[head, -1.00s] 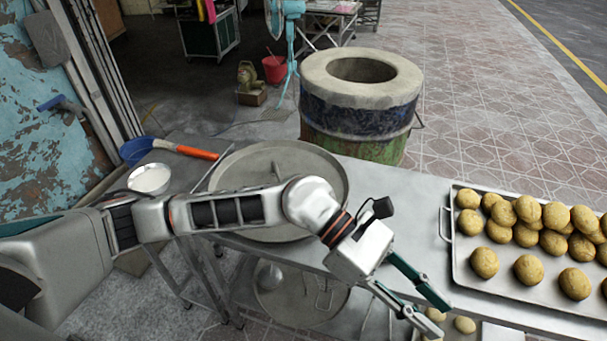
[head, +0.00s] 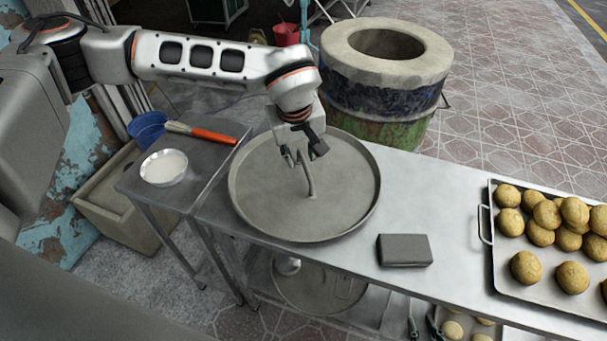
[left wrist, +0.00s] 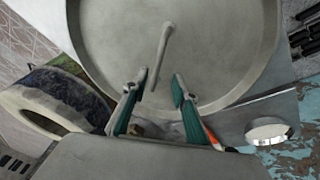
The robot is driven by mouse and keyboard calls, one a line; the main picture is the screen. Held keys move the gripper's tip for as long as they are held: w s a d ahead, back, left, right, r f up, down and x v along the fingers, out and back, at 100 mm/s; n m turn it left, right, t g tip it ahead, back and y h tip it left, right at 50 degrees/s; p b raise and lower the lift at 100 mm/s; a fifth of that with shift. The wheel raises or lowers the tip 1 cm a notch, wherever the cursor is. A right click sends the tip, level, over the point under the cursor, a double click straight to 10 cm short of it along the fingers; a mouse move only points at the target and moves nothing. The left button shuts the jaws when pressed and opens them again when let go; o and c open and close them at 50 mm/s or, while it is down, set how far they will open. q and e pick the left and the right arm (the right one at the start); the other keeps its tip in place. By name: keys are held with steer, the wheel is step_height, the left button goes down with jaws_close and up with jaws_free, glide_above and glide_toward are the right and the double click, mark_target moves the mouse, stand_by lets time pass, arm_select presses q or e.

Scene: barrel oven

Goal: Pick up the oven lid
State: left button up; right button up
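The oven lid (head: 270,200) is a round grey metal disc with a raised rim, lying flat on the metal table. Its bar handle (head: 308,180) stands up from the middle. My left gripper (head: 297,158) is over the lid by the handle's upper end. In the left wrist view, the two green fingertips of my left gripper (left wrist: 160,84) are apart, and the handle (left wrist: 161,55) lies just beyond the gap between them. They do not grip it. The fingertips of my right gripper (head: 423,327) show at the bottom edge, apart and empty; the rest is out of frame.
The barrel oven (head: 375,105) stands behind the table, its round top opening uncovered. A grey block (head: 404,250) lies right of the lid. A tray (head: 490,215) of buns is farther right. A bowl of white powder (head: 164,167) and an orange-handled brush (head: 205,134) are left.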

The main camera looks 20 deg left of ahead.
mark_target(305, 164)
arm_select(q)
steer(key=x, duration=0.6)
steer(key=shift+w+d+r, duration=0.1)
steer(key=shift+w+d, duration=0.05)
steer(key=shift+d, duration=0.15)
steer(key=shift+c, duration=0.4)
steer(key=shift+r, duration=0.1)
jaws_close()
